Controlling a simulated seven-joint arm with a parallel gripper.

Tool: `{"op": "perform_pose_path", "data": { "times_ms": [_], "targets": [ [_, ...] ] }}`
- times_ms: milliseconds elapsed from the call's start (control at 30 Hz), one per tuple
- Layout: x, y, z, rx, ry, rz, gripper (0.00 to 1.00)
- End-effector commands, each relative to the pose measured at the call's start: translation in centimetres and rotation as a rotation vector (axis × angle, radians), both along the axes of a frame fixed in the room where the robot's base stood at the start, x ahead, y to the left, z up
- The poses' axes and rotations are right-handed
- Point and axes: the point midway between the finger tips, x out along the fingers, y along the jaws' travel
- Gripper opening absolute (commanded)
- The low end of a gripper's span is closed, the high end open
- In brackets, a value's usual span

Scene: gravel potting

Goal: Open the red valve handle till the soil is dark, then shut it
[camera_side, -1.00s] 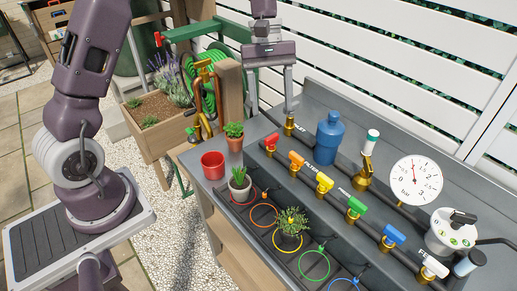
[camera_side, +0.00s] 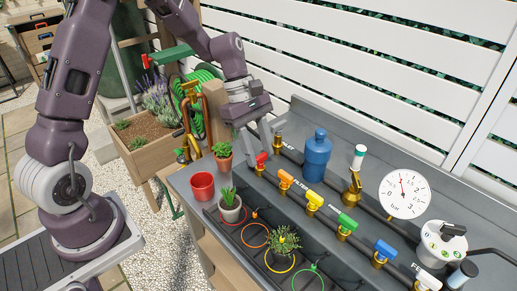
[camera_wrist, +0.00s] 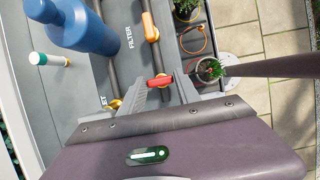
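The red valve handle (camera_side: 261,158) sits on a brass valve at the left end of the row on the bench pipe. It also shows in the wrist view (camera_wrist: 160,81). My gripper (camera_side: 258,149) is low over it, pointing down. In the wrist view my gripper's fingers (camera_wrist: 162,92) are apart, one on each side of the red handle; I cannot tell whether either touches it. A grey pot with a green plant (camera_side: 230,206) stands at the red ring (camera_side: 221,222). Its soil is too small to judge for colour.
An orange handle (camera_side: 285,180) is the neighbouring valve, with yellow, green, blue and white ones beyond. A blue bottle (camera_side: 317,158) stands behind the pipe. A red pot (camera_side: 202,187) and a terracotta pot (camera_side: 223,160) stand on the bench's left. A pressure gauge (camera_side: 404,195) is at right.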

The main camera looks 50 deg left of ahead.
Motion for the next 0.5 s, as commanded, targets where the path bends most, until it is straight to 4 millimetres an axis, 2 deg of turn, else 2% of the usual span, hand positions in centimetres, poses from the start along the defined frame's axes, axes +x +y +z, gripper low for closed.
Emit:
{"op": "perform_pose_path", "data": {
  "times_ms": [33,167,500],
  "targets": [
    [0.01,0.0,0.01,0.0,0.0,0.0,0.27],
    [0.01,0.01,0.02,0.0,0.0,0.0,0.01],
    [0.07,0.0,0.03,0.0,-0.001,-0.053,0.0]
  ]
}}
